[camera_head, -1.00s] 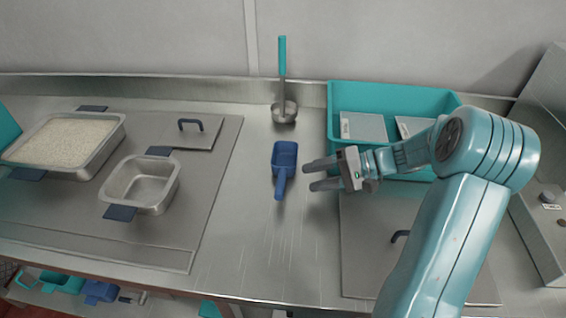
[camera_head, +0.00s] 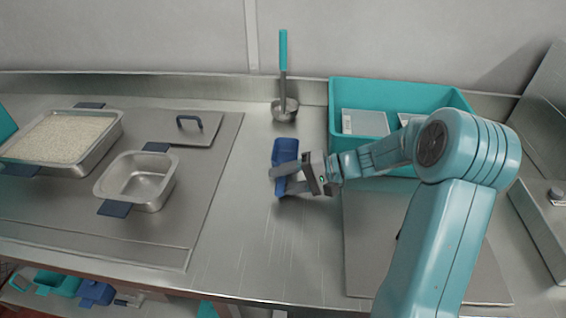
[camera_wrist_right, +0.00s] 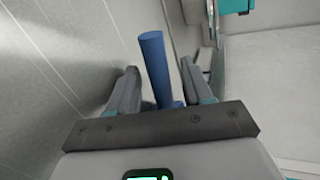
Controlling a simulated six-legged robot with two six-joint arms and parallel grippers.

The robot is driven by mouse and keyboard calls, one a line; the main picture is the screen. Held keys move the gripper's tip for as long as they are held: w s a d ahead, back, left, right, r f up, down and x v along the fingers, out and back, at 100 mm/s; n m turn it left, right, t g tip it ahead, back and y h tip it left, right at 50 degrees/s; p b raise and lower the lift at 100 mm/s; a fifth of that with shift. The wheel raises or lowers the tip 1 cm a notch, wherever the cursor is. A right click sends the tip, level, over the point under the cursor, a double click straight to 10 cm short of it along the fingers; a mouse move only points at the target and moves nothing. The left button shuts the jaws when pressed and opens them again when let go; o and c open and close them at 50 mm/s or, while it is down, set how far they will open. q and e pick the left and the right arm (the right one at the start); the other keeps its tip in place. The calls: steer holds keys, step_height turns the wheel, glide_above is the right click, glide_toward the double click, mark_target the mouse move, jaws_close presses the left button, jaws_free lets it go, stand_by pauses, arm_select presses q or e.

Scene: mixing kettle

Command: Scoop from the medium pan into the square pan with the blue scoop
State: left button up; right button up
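The blue scoop (camera_head: 285,151) lies on the steel counter in the middle of the head view. My right gripper (camera_head: 274,183) is at its handle, with the fingers on either side. In the right wrist view the blue handle (camera_wrist_right: 153,65) stands between the two spread fingers (camera_wrist_right: 158,90), with gaps on both sides. The square pan (camera_head: 138,181) is empty, with blue grips, left of the scoop. The medium pan (camera_head: 62,139), full of pale grain, is at the far left. My left gripper is not in view.
A ladle (camera_head: 284,105) with a teal handle stands behind the scoop. A teal bin (camera_head: 345,97) with white-lidded boxes is at the back right. A flat lid (camera_head: 190,133) with a dark handle lies behind the square pan. The counter front of the scoop is clear.

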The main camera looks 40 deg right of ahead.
jaws_close()
steer(key=shift+r+p, duration=1.8)
steer(key=shift+r, duration=1.25)
